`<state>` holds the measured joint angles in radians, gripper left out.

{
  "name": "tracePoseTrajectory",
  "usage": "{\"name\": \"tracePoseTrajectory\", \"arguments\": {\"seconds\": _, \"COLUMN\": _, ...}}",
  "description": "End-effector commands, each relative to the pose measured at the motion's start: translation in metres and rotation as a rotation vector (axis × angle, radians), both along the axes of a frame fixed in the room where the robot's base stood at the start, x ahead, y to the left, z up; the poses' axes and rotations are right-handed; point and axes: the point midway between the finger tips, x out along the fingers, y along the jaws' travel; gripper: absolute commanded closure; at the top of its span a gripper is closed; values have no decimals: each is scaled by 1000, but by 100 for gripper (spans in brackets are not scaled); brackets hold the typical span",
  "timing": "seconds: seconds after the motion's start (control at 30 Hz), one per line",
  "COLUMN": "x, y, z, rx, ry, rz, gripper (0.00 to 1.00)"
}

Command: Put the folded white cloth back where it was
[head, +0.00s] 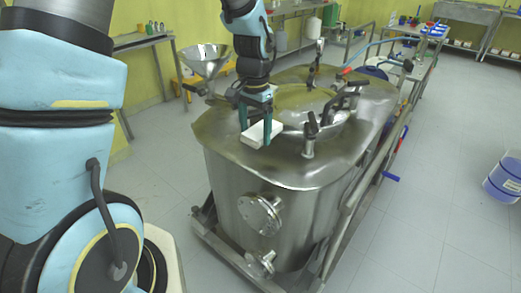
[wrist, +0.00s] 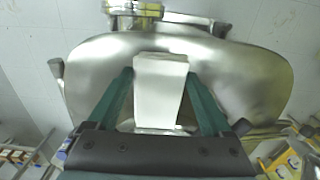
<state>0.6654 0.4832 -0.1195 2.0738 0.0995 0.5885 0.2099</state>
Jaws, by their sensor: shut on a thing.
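The folded white cloth (head: 259,135) is a small pale block at the near left part of the steel vessel's top. My gripper (head: 256,125) points down from above and is shut on the cloth, one finger on each side. In the wrist view the cloth (wrist: 158,90) lies between the two green fingers of my gripper (wrist: 158,88), with the shiny vessel top behind it. I cannot tell whether the cloth's underside touches the metal. The steel vessel (head: 290,172) stands in the middle of the head view.
Clamps and handles (head: 310,135) stand up around the vessel's hatch, right of my gripper. A steel funnel (head: 205,60) is at the back left. A metal rail (head: 372,150) runs along the vessel's right side.

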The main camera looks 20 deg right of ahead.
Motion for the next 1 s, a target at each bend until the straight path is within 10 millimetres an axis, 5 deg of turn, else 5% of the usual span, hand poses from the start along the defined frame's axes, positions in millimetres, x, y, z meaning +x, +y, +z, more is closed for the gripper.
{"name": "tracePoseTrajectory", "arguments": {"seconds": 0.53, "x": -1, "y": 1, "z": -70, "rx": 2, "ry": 2, "rz": 0, "gripper": 77}}
{"name": "tracePoseTrajectory", "arguments": {"seconds": 0.97, "x": 0, "y": 0, "z": -80, "rx": 0, "ry": 0, "rz": 0, "gripper": 77}}
{"name": "tracePoseTrajectory", "arguments": {"seconds": 1.0, "x": 0, "y": 0, "z": -80, "rx": 0, "ry": -1, "rz": 0, "gripper": 15}}
